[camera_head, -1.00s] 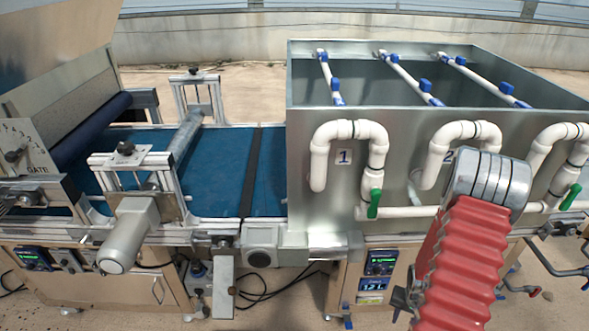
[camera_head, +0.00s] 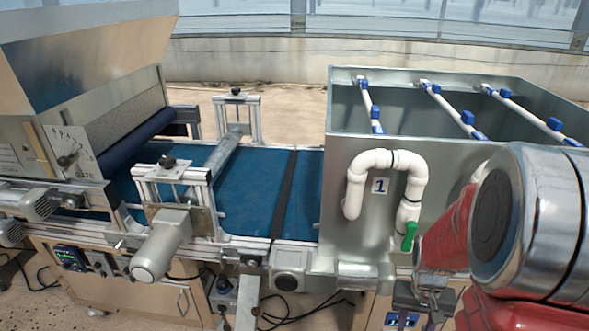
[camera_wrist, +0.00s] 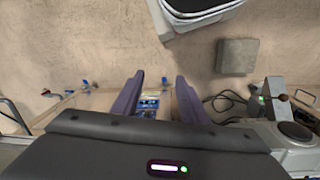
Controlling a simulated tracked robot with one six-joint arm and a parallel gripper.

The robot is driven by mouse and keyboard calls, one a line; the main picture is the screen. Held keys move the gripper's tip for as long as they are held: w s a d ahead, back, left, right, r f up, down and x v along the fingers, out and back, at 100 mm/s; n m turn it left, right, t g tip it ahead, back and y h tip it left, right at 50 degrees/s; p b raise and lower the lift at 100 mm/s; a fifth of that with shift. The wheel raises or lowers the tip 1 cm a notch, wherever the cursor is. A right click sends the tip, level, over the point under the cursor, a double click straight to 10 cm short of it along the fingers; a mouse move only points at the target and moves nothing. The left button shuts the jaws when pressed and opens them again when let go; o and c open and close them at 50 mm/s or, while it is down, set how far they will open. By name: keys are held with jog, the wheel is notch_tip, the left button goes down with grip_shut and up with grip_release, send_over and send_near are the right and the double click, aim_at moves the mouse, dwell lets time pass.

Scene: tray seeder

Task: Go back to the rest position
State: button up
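My gripper (camera_wrist: 158,92) shows in the wrist view with its two purple fingers apart and nothing between them. It points down toward the floor in front of the machine, and a control panel with a lit display (camera_wrist: 150,104) shows in the gap beyond the fingers. In the head view my arm, with a red sleeve and silver joint, fills the lower right and hides part of the metal water tank (camera_head: 345,185).
The blue conveyor belt (camera_head: 245,195) runs left from the tank to the seeder hopper (camera_head: 85,60). A white pipe marked 1 with a green valve handle (camera_head: 409,236) stands close to my arm. In the wrist view, a grey block (camera_wrist: 238,57) lies on the open floor.

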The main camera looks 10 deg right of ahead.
jog(key=s+a+r+n+t, duration=0.2)
jog(key=a+r+t, duration=0.1)
jog(key=a+r, duration=0.7)
jog(key=s+a+r+n+t, duration=0.1)
jog(key=a+r+n+t, duration=0.2)
jog(key=a+r, duration=0.7)
notch_tip(320, 180, up, 4)
jog(key=shift+s+a+f+n+y, duration=0.1)
jog(key=shift+s+a+n+y, duration=0.2)
jog(key=shift+s+a, duration=0.1)
